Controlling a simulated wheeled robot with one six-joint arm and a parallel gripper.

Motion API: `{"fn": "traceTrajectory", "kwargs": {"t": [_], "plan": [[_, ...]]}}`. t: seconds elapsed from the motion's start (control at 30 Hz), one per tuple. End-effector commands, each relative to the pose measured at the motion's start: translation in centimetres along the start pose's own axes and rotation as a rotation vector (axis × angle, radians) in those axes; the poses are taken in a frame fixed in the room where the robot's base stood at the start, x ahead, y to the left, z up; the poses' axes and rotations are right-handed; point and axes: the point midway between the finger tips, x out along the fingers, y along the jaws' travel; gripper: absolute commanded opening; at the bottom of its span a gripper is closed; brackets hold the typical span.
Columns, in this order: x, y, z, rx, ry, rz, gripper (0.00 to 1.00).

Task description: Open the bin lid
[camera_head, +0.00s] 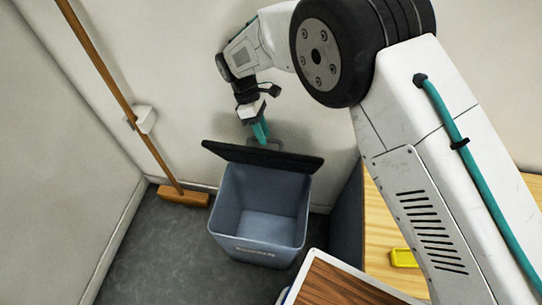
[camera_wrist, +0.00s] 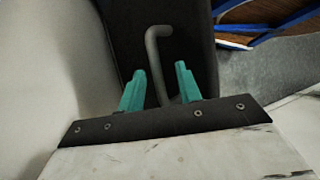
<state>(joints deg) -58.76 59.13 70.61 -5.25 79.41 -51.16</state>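The bin (camera_head: 258,185) is a grey-blue open-topped box on the floor, and its inside looks empty. Its black lid (camera_head: 262,157) stands raised at the bin's back edge, leaning toward the wall. My gripper (camera_head: 260,132) is behind and above the lid, with its teal fingers pointing down. In the wrist view the grey bent handle (camera_wrist: 153,55) on the dark lid (camera_wrist: 185,30) runs between the two fingers. My gripper (camera_wrist: 160,72) is open there, with a visible gap on each side of the handle. The handle's lower end is hidden behind the gripper's dark plate.
A broom (camera_head: 100,70) leans at the left wall, its wooden head (camera_head: 183,196) on the floor. A wooden table (camera_head: 378,225) with a yellow object (camera_head: 403,258) is right of the bin. A brown, white-edged board (camera_head: 340,285) is in front. Dark floor is clear at left.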

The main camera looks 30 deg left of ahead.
Motion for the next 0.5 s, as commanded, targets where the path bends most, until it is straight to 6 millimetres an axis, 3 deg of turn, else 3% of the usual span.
{"fn": "traceTrajectory", "kwargs": {"t": [0.07,0.5], "plan": [[-1.5,-0.5,0.8,0.002,0.002,0.002,0.34],[2.3,-10.1,3.7,0.001,-0.001,-0.001,0.34]]}}
